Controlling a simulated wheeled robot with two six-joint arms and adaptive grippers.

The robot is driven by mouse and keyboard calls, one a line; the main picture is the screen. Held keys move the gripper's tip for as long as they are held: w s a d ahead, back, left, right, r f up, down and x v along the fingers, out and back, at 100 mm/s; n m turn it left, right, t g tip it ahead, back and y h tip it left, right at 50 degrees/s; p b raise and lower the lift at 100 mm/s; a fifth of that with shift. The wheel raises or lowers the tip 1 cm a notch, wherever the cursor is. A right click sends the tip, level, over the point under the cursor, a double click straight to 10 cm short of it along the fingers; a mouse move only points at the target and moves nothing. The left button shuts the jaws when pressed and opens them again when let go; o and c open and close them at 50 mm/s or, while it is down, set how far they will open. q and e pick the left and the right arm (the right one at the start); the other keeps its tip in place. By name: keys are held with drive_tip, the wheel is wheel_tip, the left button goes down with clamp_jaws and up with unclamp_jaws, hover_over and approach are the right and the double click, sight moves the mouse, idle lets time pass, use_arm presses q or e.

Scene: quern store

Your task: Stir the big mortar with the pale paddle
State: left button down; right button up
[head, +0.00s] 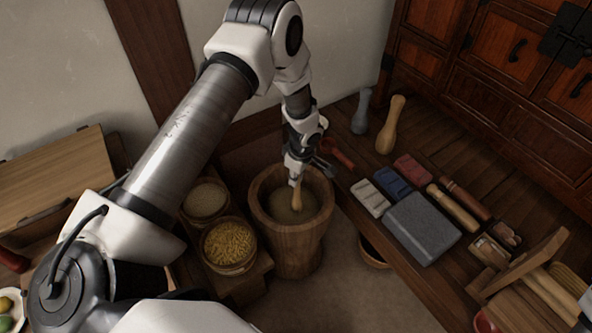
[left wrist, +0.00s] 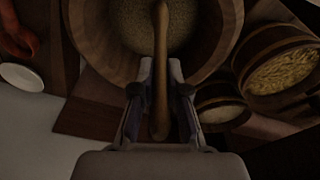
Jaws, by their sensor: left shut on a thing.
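The big wooden mortar (head: 287,245) stands on the floor in the middle of the head view, with a pale grainy content (head: 284,212) inside. My left gripper (head: 296,176) is above the mortar's mouth, pointing down, and is shut on the pale paddle (head: 297,198). The paddle's lower part hangs inside the mortar; how deep its end sits in the content I cannot tell. In the left wrist view the paddle (left wrist: 160,75) runs from between the fingers over the mortar's opening, with the mortar's rim (left wrist: 90,40) around it. My right gripper does not show.
Two tubs, one of yellow grain (head: 229,246) and one of paler grain (head: 205,199), stand just left of the mortar. To the right, a low wooden shelf holds a grey block (head: 421,227), colored blocks, a red scoop (head: 338,153) and two pestle-like tools (head: 391,124). A cabinet (head: 500,70) stands behind.

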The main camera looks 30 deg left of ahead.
use_arm(q)
wheel_tip(320, 180, up, 13)
drive_tip(key=p, duration=0.8)
drive_tip(key=shift+f, duration=0.25)
drive_tip(key=shift+w, duration=0.1)
